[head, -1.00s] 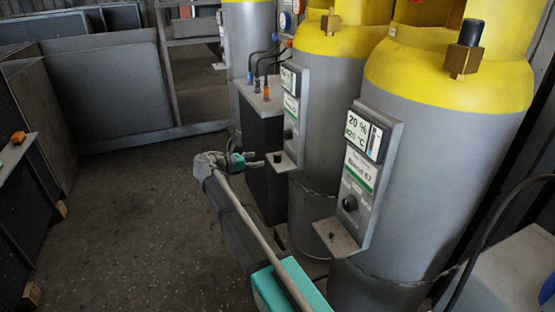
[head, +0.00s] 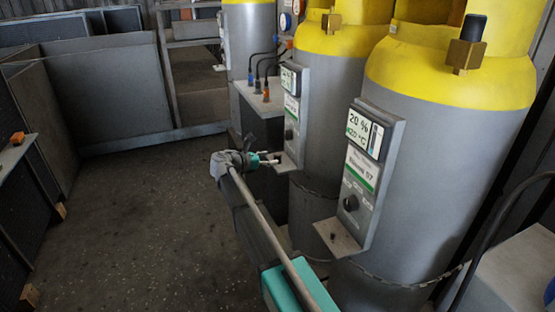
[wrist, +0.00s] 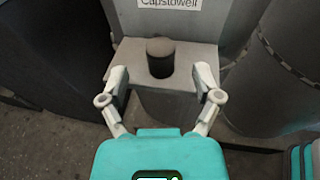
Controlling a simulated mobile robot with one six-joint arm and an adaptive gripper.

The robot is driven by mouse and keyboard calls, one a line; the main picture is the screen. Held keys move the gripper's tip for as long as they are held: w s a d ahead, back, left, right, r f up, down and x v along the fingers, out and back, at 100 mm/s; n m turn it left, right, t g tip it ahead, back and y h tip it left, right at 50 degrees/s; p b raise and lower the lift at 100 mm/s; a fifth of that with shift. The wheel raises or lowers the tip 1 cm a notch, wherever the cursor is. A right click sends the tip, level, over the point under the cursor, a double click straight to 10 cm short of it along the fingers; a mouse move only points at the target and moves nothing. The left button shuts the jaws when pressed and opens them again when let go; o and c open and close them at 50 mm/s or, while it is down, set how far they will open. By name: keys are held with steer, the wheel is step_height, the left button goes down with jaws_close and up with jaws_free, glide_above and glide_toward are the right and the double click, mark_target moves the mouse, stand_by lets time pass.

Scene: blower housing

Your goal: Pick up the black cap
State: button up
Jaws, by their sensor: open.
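The black cap (wrist: 160,57) stands upright on a small grey shelf (wrist: 190,56) in the wrist view. The shelf sticks out below a panel with a partly readable label. My gripper (wrist: 160,86) is open, with one finger on each side of the cap and the fingertips close to the shelf's front edge. The fingers do not visibly touch the cap. In the head view my gripper (head: 272,158) is at the small shelf (head: 288,164) of the middle cylinder's panel. The cap cannot be made out clearly there.
Grey cylinders with yellow tops stand on the right, the nearest (head: 440,150) beside my arm. Its display panel (head: 362,175) has its own small shelf (head: 337,238). A dark cabinet with cables (head: 262,98) stands behind my gripper. The floor (head: 130,220) at left is clear.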

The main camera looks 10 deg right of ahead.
mark_target(277, 154)
steer(key=shift+b+x, duration=0.35)
steer(key=shift+x, duration=1.65)
steer(key=c, duration=1.1)
steer(key=shift+a+r, duration=0.1)
steer(key=shift+r, duration=0.1)
